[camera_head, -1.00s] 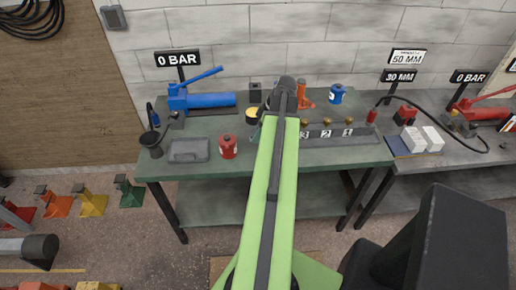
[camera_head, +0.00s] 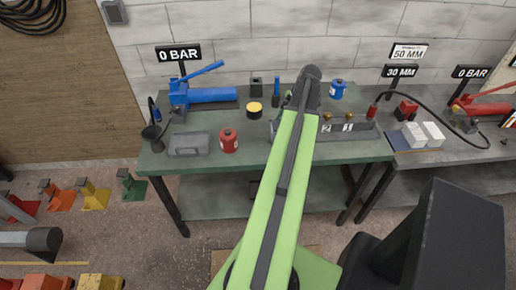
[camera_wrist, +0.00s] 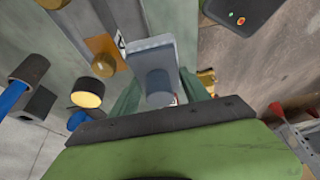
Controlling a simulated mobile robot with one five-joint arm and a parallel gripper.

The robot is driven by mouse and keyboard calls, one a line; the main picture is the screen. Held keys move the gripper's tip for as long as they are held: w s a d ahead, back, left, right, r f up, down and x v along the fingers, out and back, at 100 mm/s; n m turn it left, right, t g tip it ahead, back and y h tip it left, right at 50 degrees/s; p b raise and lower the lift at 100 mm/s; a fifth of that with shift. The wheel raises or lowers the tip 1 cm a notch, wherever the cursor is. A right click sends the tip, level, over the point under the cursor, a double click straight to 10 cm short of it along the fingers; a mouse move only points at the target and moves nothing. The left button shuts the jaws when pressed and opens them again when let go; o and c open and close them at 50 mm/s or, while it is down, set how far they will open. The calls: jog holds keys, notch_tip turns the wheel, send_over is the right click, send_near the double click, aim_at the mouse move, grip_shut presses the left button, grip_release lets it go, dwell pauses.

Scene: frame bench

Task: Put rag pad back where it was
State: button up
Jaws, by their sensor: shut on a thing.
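The jaws and the pad are hidden behind the arm there. I cannot tell how high the pad is.
On the bench are a blue pump (camera_head: 210,95), a grey tray (camera_head: 189,144), a red can (camera_head: 228,140), a yellow-topped tin (camera_head: 254,110), a blue can (camera_head: 337,89) and a numbered rail (camera_head: 355,133) with brass fittings. A grey bench (camera_head: 430,165) adjoins at right.

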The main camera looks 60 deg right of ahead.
jog(key=b, duration=0.4)
send_near(254, 148)
jog(key=shift+w+a+f, duration=0.55)
jog(key=shift+w+f, duration=0.15)
jog(key=shift+f, duration=0.05)
jog(key=shift+w+a, duration=0.2)
jog(key=shift+w, duration=0.1)
notch_tip(254, 148, down, 4)
jog(key=b, duration=0.4)
jog(key=shift+f, duration=0.15)
jog(key=shift+r, duration=0.2)
jog(key=shift+f, duration=0.1)
jog(key=o, duration=0.7)
jog(key=shift+f, duration=0.1)
jog(key=o, duration=0.5)
